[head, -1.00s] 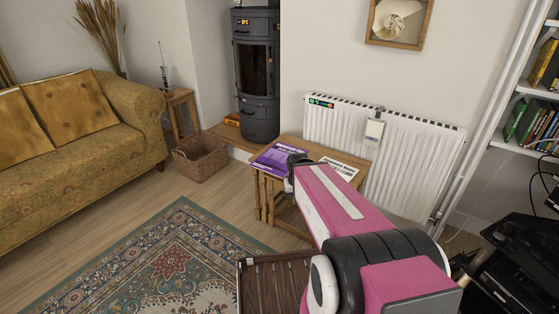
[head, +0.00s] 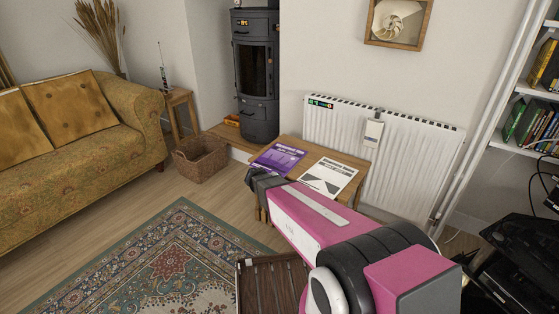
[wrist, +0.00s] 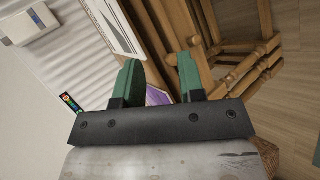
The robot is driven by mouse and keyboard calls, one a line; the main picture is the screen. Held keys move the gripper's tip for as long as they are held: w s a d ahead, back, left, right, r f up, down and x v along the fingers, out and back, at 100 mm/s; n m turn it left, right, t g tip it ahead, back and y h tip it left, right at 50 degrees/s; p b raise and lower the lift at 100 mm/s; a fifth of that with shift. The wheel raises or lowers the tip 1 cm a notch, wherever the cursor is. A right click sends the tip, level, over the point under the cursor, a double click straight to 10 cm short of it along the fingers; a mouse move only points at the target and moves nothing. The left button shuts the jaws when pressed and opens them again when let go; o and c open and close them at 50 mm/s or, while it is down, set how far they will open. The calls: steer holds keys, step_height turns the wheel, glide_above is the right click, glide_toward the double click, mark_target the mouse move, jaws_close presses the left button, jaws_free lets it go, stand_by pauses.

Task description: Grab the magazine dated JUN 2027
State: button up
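A purple magazine (head: 278,158) and a white magazine (head: 328,176) lie side by side on a small wooden table (head: 318,151). Their dates are too small to read. My gripper (head: 257,177) is at the table's near left side, in front of the purple magazine in the head view. In the wrist view its two green fingers (wrist: 159,78) are apart with nothing held between them. A bit of the purple magazine (wrist: 157,96) shows between the fingers, and the white magazine (wrist: 113,25) lies at the upper left.
A white radiator (head: 410,155) stands behind the table and a dark stove (head: 257,75) at its back left. A wicker basket (head: 201,158) sits on the floor to the left. A dark wooden slatted piece (head: 273,285) is below my arm. The patterned rug (head: 165,265) is clear.

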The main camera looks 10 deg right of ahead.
steer(key=w+a+f+n+t+h, duration=0.25)
steer(key=w+a+t, duration=0.25)
steer(key=w+a, duration=0.35)
steer(key=n+t, duration=0.3)
steer(key=t, duration=0.1)
glide_toward(265, 167)
steer(key=shift+h, duration=0.25)
steer(key=shift+f+x, duration=0.15)
steer(key=shift+x, duration=2.25)
steer(key=shift+f+x, duration=0.15)
steer(key=shift+x, duration=2.25)
steer(key=shift+w+a, duration=0.15)
steer(key=shift+w, duration=0.05)
steer(key=shift+d, duration=0.2)
jaws_close()
